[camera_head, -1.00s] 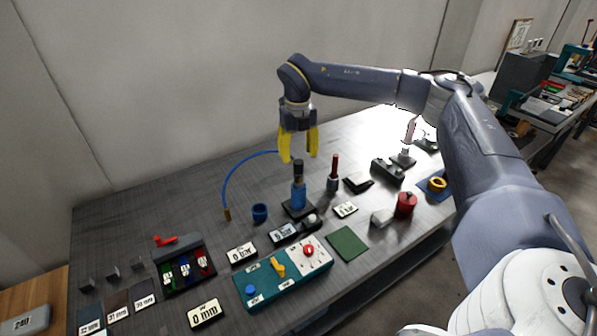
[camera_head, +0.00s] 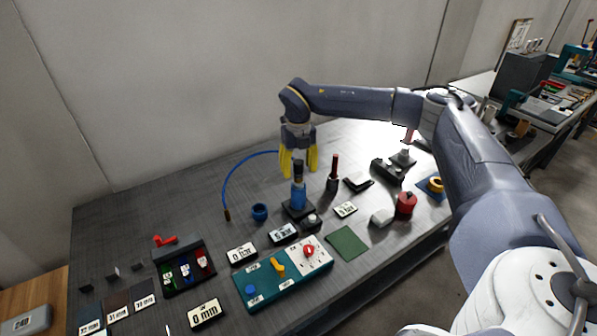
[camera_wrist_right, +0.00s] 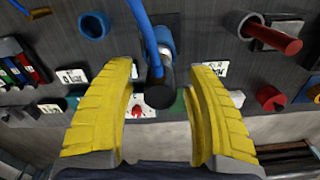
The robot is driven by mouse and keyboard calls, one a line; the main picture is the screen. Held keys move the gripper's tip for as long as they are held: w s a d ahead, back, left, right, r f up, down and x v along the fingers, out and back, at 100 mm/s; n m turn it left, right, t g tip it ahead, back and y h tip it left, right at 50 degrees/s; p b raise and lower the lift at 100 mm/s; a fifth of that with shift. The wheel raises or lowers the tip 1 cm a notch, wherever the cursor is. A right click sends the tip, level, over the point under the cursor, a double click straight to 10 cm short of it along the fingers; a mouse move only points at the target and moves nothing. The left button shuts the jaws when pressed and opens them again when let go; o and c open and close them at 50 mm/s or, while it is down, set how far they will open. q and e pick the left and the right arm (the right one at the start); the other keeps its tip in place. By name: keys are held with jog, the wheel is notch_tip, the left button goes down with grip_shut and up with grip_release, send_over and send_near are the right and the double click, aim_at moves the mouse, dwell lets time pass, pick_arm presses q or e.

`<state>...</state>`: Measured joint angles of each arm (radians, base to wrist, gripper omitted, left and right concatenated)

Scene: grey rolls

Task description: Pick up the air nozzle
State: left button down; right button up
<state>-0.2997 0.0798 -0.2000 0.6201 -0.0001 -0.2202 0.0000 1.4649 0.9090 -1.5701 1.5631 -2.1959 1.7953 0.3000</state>
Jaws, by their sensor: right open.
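What I take for the air nozzle (camera_head: 298,196) is an upright blue body with a black top, standing in a black base on the grey table. A blue hose (camera_head: 224,183) arcs to its left and ends in a brass tip. My right gripper (camera_head: 299,172) is open, with yellow fingers pointing down at the nozzle's black top. In the right wrist view, the nozzle's black end (camera_wrist_right: 158,92) shows between the spread fingers (camera_wrist_right: 160,75), with a gap on both sides. The gripper holds nothing. My left gripper is not in view.
A red-handled tool (camera_head: 334,173) stands close right of the nozzle, and a blue cup (camera_head: 260,211) is to its left. A teal control panel (camera_head: 262,288) lies in front. A red cylinder (camera_head: 405,205) is at the right. The table's back left is clear.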

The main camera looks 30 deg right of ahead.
aim_at(298, 162)
jog(key=shift+c, duration=0.4)
grip_shut()
jog(key=shift+r, duration=0.15)
notch_tip(298, 162, up, 20)
dwell(0.7)
jog(key=shift+f, duration=0.2)
jog(key=shift+f, duration=7.55)
